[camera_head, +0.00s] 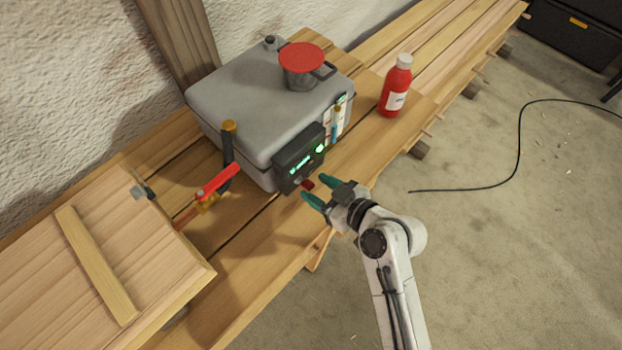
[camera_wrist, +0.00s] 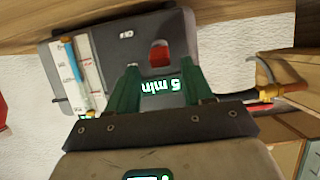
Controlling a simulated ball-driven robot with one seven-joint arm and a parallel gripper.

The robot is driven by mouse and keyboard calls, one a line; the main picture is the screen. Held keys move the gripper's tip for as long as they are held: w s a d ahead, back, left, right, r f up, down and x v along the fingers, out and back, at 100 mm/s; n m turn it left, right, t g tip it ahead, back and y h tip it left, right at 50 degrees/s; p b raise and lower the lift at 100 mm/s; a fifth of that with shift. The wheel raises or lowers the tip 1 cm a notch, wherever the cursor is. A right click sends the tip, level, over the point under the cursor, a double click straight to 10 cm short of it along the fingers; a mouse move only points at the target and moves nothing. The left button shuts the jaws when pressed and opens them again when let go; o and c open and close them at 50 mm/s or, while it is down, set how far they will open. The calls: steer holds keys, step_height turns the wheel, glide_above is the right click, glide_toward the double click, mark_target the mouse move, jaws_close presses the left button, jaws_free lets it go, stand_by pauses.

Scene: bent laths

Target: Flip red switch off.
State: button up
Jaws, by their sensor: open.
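The red switch (camera_head: 308,184) is a small red piece at the lower edge of the dark control panel (camera_head: 292,163) on the grey machine (camera_head: 262,100). In the wrist view the red switch (camera_wrist: 159,53) sits in a dark slot of the panel, above a lit green display reading "5 min", which appears upside down. My gripper (camera_head: 322,188) has green fingers, open and empty, close in front of the switch. In the wrist view its fingertips (camera_wrist: 160,75) stand to either side, below the switch in the picture. I cannot tell whether they touch the panel.
The machine stands on a wooden plank bench (camera_head: 240,262). A red-handled valve (camera_head: 217,182) with pipe is left. Black cable (camera_head: 519,140) lies on the floor.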

mark_target(311, 186)
steer(key=shift+x, duration=1.7)
steer(key=shift+c, duration=0.4)
steer(key=shift+f, duration=0.1)
jaws_close()
